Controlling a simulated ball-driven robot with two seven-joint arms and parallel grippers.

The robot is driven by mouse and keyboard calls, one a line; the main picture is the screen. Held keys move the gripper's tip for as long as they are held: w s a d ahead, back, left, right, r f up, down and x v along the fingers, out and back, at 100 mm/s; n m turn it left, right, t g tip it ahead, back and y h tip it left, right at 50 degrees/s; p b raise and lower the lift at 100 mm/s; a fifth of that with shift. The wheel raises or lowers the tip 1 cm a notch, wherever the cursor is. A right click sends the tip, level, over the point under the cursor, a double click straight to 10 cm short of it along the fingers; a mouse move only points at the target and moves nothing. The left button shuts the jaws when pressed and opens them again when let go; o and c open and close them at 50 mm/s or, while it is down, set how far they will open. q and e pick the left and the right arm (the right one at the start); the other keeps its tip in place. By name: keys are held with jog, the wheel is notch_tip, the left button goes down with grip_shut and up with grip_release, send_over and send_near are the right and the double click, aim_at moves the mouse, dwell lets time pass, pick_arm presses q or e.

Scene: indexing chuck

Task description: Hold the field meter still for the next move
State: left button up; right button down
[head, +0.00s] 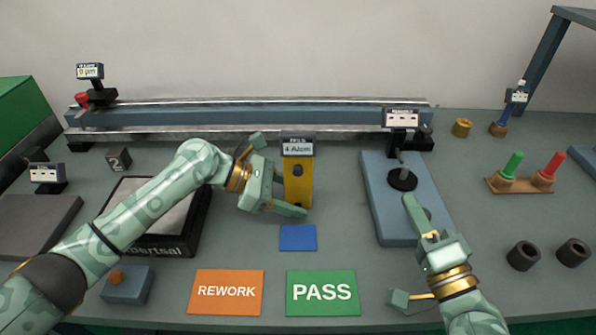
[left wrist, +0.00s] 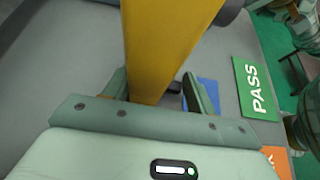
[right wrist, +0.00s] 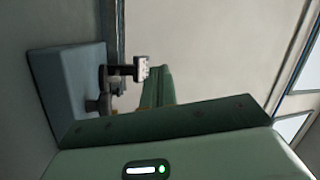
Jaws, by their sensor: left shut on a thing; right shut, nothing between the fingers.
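The field meter (head: 299,188) is a yellow upright body with a dark round spot and a small display on top, at the middle of the table. My left gripper (head: 290,194) is shut on its body from the left. In the left wrist view the yellow field meter (left wrist: 165,45) stands between the two fingers of my left gripper (left wrist: 158,90). Its display is out of that view. My right gripper (head: 410,203) is shut and empty, its tips close to the black round knob (head: 402,180) on the blue fixture; I cannot tell whether they touch.
A blue pad (head: 298,238) lies in front of the meter, with an orange REWORK card (head: 226,292) and a green PASS card (head: 321,292) nearer the front edge. The blue fixture block (head: 377,205) stands right of the meter. A long rail (head: 250,117) runs along the back.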

aim_at(298, 171)
jog(key=s+a+n+g+y, duration=0.2)
jog(key=a+n+y, duration=0.2)
jog(key=a, duration=0.4)
jog(key=s+a+n+g+y, duration=0.3)
jog(key=a+y, duration=0.1)
jog(key=a, duration=0.5)
jog(key=shift+a+r+n+y, duration=0.2)
jog(key=shift+a+n+y, duration=0.05)
jog(key=shift+n+y, duration=0.15)
jog(key=w, duration=0.8)
jog(key=shift+w, duration=0.4)
jog(key=shift+w, duration=0.1)
dwell(0.5)
jog(key=shift+w, duration=0.3)
